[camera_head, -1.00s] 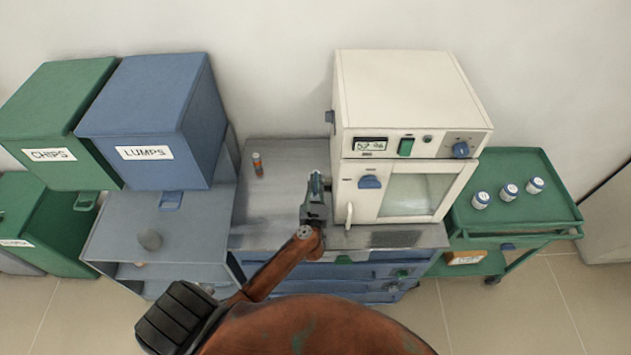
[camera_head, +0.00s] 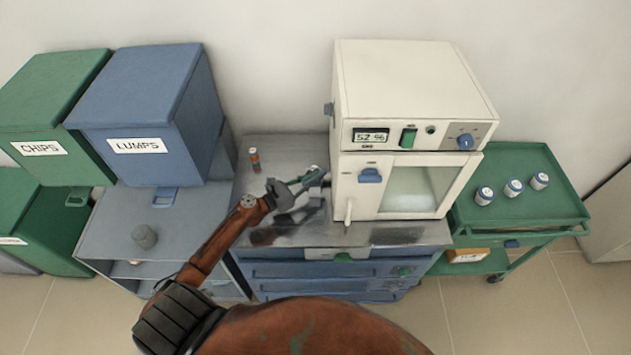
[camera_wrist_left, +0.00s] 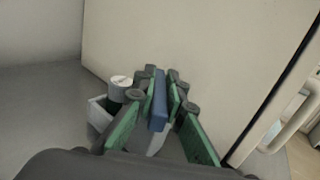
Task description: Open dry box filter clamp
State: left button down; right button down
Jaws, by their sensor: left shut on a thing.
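The dry box (camera_head: 395,100) is the cream cabinet with a windowed door, a display reading 52 % and blue knobs. My left gripper (camera_head: 316,178) is at its left side wall, low down. In the left wrist view, my left gripper (camera_wrist_left: 160,84) is shut on a blue bar (camera_wrist_left: 159,100), which looks like the filter clamp lever, beside the cream wall. A white round-capped part (camera_wrist_left: 120,84) and a pale open-topped holder (camera_wrist_left: 99,112) are just left of the fingers. The head view hides most of the clamp behind the gripper. My right gripper is not in view.
The dry box stands on a grey metal bench (camera_head: 275,155). Blue LUMPS (camera_head: 150,115) and green CHIPS (camera_head: 45,120) bins are left. A green cart (camera_head: 535,205) with white jars is right.

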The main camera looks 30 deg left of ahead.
pick_arm(q)
jog(key=m+g+h+b, duration=0.1)
jog(key=h+b, duration=0.1)
jog(key=m+g+h+b, duration=0.3)
jog(key=m+h+b, duration=0.1)
jog(key=shift+f+g+b, duration=0.25)
jog(key=shift+g+b, duration=0.05)
jog(key=shift+r+m+g+h+b, duration=0.15)
jog(key=shift+m+g+h+b, duration=0.9)
jog(key=shift+g, duration=0.35)
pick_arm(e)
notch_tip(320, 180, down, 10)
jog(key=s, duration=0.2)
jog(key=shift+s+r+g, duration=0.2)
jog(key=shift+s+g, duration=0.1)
pick_arm(q)
jog(key=c, duration=2)
grip_release()
jog(key=shift+r, duration=0.15)
notch_tip(320, 180, up, 10)
jog(key=shift+f, duration=0.1)
